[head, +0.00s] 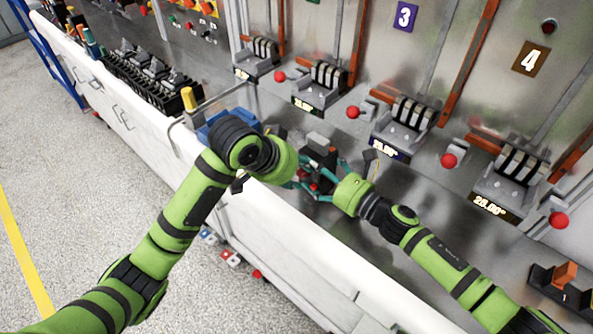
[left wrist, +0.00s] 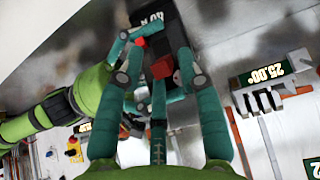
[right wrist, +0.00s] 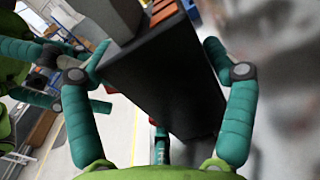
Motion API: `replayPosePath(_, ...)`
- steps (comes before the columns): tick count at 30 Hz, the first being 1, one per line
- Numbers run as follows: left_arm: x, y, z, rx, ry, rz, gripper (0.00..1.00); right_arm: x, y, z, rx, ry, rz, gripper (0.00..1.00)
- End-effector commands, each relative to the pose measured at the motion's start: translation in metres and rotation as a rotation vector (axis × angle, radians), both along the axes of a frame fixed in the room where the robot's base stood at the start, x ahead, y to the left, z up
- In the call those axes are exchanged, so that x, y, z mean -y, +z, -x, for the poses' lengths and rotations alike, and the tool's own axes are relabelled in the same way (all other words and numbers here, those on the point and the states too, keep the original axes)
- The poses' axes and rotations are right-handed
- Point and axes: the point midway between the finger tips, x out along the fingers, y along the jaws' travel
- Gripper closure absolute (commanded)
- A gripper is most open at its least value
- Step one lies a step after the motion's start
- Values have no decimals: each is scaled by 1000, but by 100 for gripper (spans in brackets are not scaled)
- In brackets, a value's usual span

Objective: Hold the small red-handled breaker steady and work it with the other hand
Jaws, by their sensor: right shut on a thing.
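The small breaker is a dark block with a red handle, and in the head view (head: 318,160) it is partly hidden between my two grippers. In the right wrist view its black body (right wrist: 165,80) fills the space between the fingers of my right gripper (right wrist: 158,55), which is shut on it. In the left wrist view the breaker's label end (left wrist: 155,18) and the red handle (left wrist: 162,67) show. My left gripper (left wrist: 157,50) has its fingers spread on both sides of the handle. Whether they touch it is unclear.
A metal bench carries a row of larger breakers with grey levers (head: 405,118) and red knobs (head: 448,160) behind the grippers. Dark breakers (head: 150,75) line the far left. The bench's front edge is close.

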Motion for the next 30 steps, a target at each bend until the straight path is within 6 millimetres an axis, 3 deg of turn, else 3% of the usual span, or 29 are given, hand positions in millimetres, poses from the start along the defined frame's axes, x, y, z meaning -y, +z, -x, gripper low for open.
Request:
replayPosePath(6,-4,13,-1,19,9,7,59,-3,-2,4,2,12,4,75)
replayPosePath(18,-25,56,29,9,3,3,59,0,-3,1,-1,3,7,74)
replayPosePath(30,-30,65,37,1,1,0,59,1,-2,0,0,-2,6,74)
